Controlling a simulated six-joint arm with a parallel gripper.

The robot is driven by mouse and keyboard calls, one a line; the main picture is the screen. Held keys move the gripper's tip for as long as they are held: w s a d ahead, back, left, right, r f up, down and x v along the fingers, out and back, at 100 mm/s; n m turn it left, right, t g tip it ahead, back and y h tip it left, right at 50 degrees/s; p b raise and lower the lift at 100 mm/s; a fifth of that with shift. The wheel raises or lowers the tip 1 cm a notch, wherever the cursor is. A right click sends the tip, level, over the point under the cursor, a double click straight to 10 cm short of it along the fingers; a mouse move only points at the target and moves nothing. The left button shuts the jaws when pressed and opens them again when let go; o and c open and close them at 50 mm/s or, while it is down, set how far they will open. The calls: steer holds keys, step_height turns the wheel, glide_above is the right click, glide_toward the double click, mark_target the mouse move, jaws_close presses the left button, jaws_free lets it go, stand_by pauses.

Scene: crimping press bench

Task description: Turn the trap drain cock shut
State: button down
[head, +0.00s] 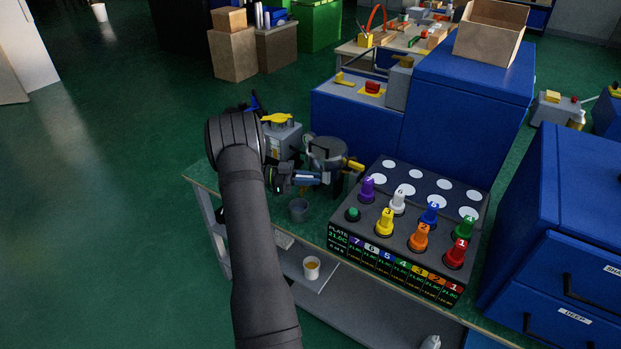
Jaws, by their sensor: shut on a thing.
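The grey rounded trap body (326,151) stands at the left end of the bench, with a yellow lever (354,164) on its right side. My gripper (314,178) reaches in from the left, low in front of the trap, with its fingers pointing right. It is shut on a small part there, which seems to be the drain cock's handle. The fingers and wrist hide most of that part, so its angle cannot be told. A grey cup (299,209) stands on the bench just below the gripper.
A grey box with a yellow handle (277,119) stands behind my wrist. To the right is a black panel (400,232) with several coloured numbered pegs. Blue cabinets (464,95) rise behind. A white cup (312,267) stands on the lower shelf. Open floor lies left.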

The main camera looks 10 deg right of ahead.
steer(key=shift+s+a+m+g+y, duration=0.15)
steer(key=shift+m+g+y, duration=0.55)
steer(key=shift+m+g, duration=0.8)
steer(key=shift+g, duration=0.5)
steer(key=c, duration=1.7)
jaws_free()
steer(key=n+t, duration=0.1)
steer(key=t, duration=0.1)
steer(key=n+t+h, duration=0.1)
steer(key=n+t, duration=0.1)
steer(key=t, duration=0.1)
steer(key=n+t+h, duration=0.1)
steer(key=n+t, duration=0.1)
steer(key=shift+w+t, duration=0.3)
steer(key=shift+w+a+n+t, duration=0.15)
steer(key=shift+n+t, duration=0.45)
steer(key=a, duration=1.6)
steer(key=shift+w+a, duration=0.2)
steer(key=shift+a, duration=0.2)
